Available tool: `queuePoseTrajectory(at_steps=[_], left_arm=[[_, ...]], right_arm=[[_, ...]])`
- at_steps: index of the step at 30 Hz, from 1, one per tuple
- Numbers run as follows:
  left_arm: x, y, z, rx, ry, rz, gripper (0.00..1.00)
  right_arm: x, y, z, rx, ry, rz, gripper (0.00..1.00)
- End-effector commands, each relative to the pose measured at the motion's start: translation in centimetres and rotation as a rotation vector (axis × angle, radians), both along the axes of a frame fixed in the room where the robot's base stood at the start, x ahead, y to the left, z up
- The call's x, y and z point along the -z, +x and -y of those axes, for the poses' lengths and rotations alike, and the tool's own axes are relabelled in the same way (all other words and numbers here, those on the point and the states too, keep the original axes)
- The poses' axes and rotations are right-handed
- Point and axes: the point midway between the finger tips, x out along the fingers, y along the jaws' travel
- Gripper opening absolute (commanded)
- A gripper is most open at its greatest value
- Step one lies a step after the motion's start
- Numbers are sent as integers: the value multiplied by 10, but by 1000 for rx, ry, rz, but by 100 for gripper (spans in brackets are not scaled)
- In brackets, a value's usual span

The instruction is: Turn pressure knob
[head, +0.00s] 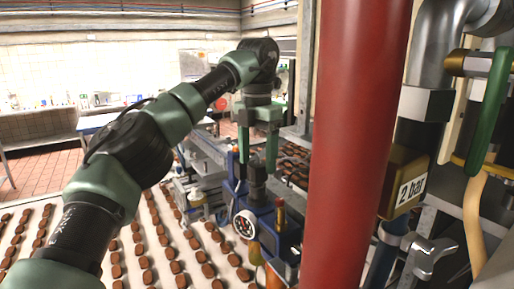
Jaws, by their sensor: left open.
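A dark pressure knob (257,182) stands on top of a blue machine unit (231,190), near the middle of the head view. A round white pressure gauge (245,224) sits on the front of the unit, below the knob. My left gripper (257,160) points straight down above the knob, with its green fingers apart. The fingertips come down close to the knob's top, one on each side in the picture. I cannot tell whether they touch it. My right gripper is not in view.
A thick red pipe (356,140) stands upright right of the unit and hides what is behind it. Right of it are metal pipes, a brass block marked "2 bar" (404,182) and a green-handled valve (490,105). Rows of brown cookies (150,262) lie on a conveyor at lower left.

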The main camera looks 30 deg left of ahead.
Motion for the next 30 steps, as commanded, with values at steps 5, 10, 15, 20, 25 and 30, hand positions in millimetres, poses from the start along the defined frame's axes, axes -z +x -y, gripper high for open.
queuePoseTrajectory(at_steps=[5, 10, 15, 20, 25, 30], left_arm=[[-35, 0, 0, -4, 4, 5, 66], [-46, 0, 0, -1, 2, -5, 66], [-54, 0, -1, -1, 2, 0, 66], [-56, -1, -1, -1, 0, 0, 66], [-56, -1, -1, -1, 0, 0, 66], [-56, -1, -1, -1, 1, -1, 66]], right_arm=[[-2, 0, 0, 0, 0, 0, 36], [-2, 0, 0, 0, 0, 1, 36], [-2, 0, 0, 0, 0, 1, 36], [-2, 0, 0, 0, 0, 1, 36], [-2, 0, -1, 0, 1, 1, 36], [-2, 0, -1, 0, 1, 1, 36]])
